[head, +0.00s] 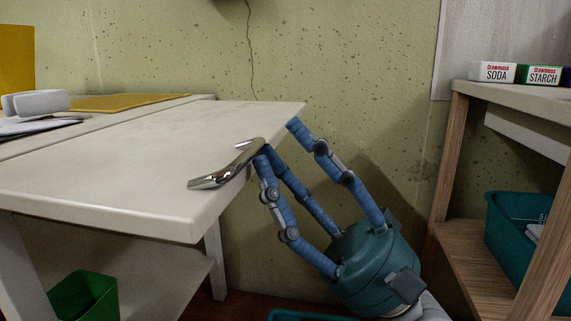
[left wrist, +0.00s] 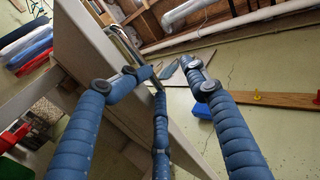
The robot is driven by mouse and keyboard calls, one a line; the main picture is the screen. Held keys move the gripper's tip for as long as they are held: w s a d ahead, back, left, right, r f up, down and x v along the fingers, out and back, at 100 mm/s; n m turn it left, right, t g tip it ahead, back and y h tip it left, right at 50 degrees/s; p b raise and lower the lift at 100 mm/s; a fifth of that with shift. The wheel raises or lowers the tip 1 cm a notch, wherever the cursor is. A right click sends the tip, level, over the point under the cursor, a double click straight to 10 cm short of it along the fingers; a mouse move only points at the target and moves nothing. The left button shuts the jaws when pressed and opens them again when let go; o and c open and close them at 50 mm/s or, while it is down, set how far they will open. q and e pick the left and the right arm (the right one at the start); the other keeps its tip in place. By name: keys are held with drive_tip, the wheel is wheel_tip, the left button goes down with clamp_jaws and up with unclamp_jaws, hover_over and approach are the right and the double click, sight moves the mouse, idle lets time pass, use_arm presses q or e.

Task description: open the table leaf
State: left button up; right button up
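The white table leaf (head: 130,150) lies about level with the rest of the white tabletop (head: 190,100), with a seam line between them. A shiny metal handle (head: 220,172) sits on the leaf near its right edge. My left gripper (head: 278,138) has blue segmented fingers that are spread apart, at the leaf's right edge beside the handle. Two fingertips are close to the handle's far end; contact cannot be told. The third is by the leaf's far corner. In the left wrist view the spread fingers (left wrist: 167,70) flank the pale table edge (left wrist: 115,70). My right gripper is not in view.
A yellow mat (head: 125,102) and a white object (head: 35,103) lie on the tabletop at the back left. A green bin (head: 83,298) stands below. A wooden shelf (head: 450,150) with boxes (head: 495,73) and a teal bin (head: 510,240) stands at the right. A wall is behind.

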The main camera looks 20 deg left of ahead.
use_arm(q)
drive_tip(key=shift+s+a+r+n+g, duration=0.15)
drive_tip(key=shift+s+n+g, duration=0.2)
drive_tip(key=shift+n+g, duration=0.05)
drive_tip(key=v, duration=1.2)
drive_tip(key=shift+w+d+m+t, duration=0.25)
drive_tip(key=shift+m+t, duration=0.15)
